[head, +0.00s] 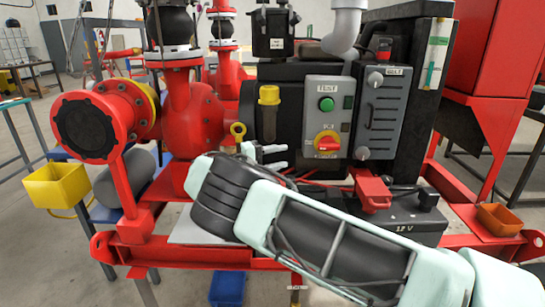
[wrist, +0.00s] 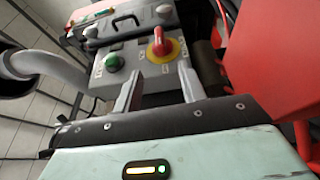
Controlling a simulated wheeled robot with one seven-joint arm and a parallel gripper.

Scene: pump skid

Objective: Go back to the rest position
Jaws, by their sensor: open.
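My gripper (head: 282,157) is open and empty in the head view, just left of the lower part of a grey control box (head: 342,92). The box has a green button (head: 327,104) labelled TEST and a red rotary knob (head: 327,142) on a yellow plate. In the wrist view the two fingers of my gripper (wrist: 158,78) stand apart, pointing toward the box. The green button (wrist: 114,62) and the red knob (wrist: 161,44) show beyond the fingers. Nothing is between the fingers. I cannot tell the exact gap to the box.
A red pump casing (head: 195,115) with a black-capped flange stands left. A yellow-capped filler (head: 268,95) and yellow ring (head: 238,130) are close to my gripper. A black 12 V battery (head: 405,222), yellow bin (head: 57,185) and orange tray (head: 500,219) sit around the red skid frame.

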